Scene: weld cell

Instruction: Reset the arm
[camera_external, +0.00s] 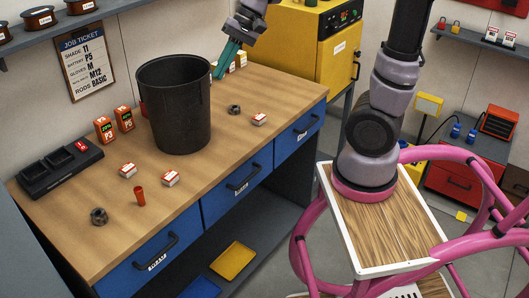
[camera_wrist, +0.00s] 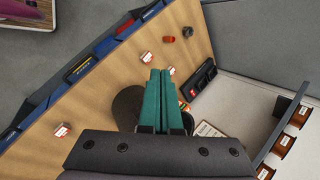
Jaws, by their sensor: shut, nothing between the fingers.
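My gripper (camera_external: 219,76) has teal fingers and shows at the top of the external view, above the back right of the workbench (camera_external: 250,145). Its fingers are together and hold nothing. They point down, just right of the rim of a black bin (camera_external: 178,115) in that picture; I cannot tell whether they touch it. In the wrist view the shut gripper (camera_wrist: 161,72) reaches over the wooden bench, and the bin (camera_wrist: 126,105) is partly hidden behind the fingers.
Small white-and-red boxes (camera_external: 171,179), nuts (camera_external: 99,216), a red cylinder (camera_external: 139,197), orange battery packs (camera_external: 124,119) and a black charger (camera_external: 60,168) stand on the bench. A yellow cabinet (camera_external: 298,45) stands behind it. The bench's right front part is mostly clear.

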